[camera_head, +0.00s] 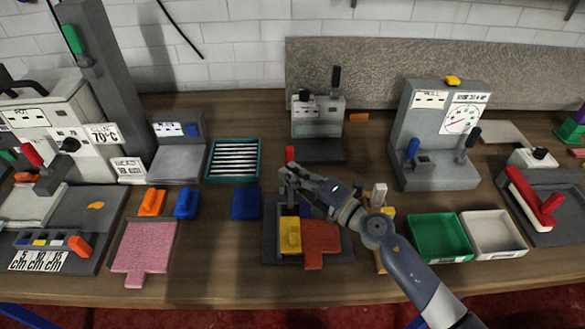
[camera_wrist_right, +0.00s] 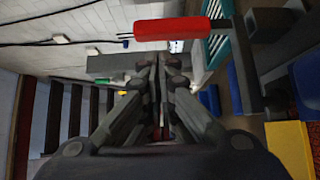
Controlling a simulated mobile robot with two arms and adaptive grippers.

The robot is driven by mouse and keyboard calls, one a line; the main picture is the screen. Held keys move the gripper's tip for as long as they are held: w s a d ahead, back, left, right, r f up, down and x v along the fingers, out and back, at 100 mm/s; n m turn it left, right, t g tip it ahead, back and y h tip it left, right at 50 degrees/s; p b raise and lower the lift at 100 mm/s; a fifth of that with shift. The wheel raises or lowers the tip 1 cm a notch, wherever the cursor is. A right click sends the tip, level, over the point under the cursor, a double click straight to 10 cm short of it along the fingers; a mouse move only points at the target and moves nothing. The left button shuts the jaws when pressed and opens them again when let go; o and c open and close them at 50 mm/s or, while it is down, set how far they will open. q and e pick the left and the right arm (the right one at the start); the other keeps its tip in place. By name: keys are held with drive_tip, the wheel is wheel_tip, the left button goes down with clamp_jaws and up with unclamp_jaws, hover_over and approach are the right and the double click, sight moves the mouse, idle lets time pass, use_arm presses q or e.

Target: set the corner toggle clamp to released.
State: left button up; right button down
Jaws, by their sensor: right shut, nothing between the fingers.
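The corner toggle clamp shows as a red handle (camera_head: 290,154) standing up just behind my right gripper in the head view. In the right wrist view the red handle (camera_wrist_right: 183,28) lies across the picture beyond the fingertips, joined to a dark arm at its right. My right gripper (camera_head: 288,176) is shut and empty, close to the handle; whether it touches is unclear. The fingers also show in the wrist view (camera_wrist_right: 160,78). The clamp's lower part is largely hidden by my gripper. My left gripper is not in view.
A yellow block (camera_head: 290,236) and a rust-red piece (camera_head: 321,240) sit on the dark fixture plate below my gripper. A blue block (camera_head: 245,204) lies to the left. Green (camera_head: 439,237) and white (camera_head: 493,234) trays stand right of my arm. A grey machine (camera_head: 318,120) stands behind.

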drive_tip(key=shift+w+d, duration=0.1)
drive_tip(key=shift+w, duration=0.65)
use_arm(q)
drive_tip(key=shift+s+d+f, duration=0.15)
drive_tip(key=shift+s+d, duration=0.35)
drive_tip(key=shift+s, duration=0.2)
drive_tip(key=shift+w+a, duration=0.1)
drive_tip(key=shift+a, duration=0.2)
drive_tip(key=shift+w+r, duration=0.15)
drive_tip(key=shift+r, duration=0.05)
use_arm(e)
drive_tip(key=shift+w+r, duration=0.15)
drive_tip(key=shift+w, duration=0.15)
